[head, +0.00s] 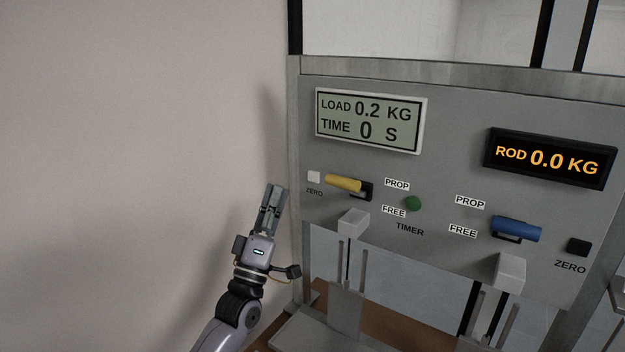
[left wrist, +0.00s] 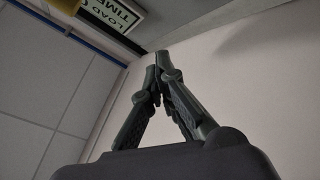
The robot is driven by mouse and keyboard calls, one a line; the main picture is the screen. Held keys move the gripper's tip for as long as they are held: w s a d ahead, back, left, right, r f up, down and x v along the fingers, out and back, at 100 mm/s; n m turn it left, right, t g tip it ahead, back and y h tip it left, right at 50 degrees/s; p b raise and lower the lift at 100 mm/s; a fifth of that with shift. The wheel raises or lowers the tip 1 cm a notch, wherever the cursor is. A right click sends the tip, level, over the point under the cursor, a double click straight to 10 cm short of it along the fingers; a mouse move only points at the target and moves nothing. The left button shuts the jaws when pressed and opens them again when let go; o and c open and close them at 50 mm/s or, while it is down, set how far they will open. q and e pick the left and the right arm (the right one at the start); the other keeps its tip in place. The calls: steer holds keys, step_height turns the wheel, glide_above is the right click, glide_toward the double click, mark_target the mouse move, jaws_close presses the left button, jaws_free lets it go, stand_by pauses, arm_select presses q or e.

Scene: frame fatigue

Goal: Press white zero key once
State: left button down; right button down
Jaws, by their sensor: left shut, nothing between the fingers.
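My left gripper (head: 272,188) is shut and empty. In the head view it is left of the white key and a little lower, in front of the pale wall, apart from the key. In the left wrist view its fingertips (left wrist: 157,60) meet, and the white key cannot be made out there. My right gripper is not in view.
A yellow lever (head: 343,183) sits just right of the white key. A green timer button (head: 413,203), a blue lever (head: 517,229) and a black zero key (head: 578,247) are farther right. The load display (head: 370,120) reads 0.2 KG; the rod display (head: 550,159) reads 0.0 KG.

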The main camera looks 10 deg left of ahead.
mark_target(313, 177)
arm_select(q)
steer(key=w+d+b, duration=0.2)
steer(key=w+b, duration=0.2)
steer(key=w, duration=0.3)
steer(key=shift+d, duration=0.35)
steer(key=shift+w+f, duration=0.1)
steer(key=shift+w, duration=0.05)
stand_by(1.0)
steer(key=shift+w+d+b, duration=0.15)
steer(key=shift+w+b, duration=0.2)
steer(key=shift+w+d+b, duration=0.1)
steer(key=shift+w+b, duration=0.2)
steer(key=shift+b, duration=0.05)
stand_by(0.5)
steer(key=shift+s, duration=0.1)
steer(key=shift+s+a+p, duration=0.25)
steer(key=shift+s+p, duration=0.2)
steer(key=shift+s, duration=0.2)
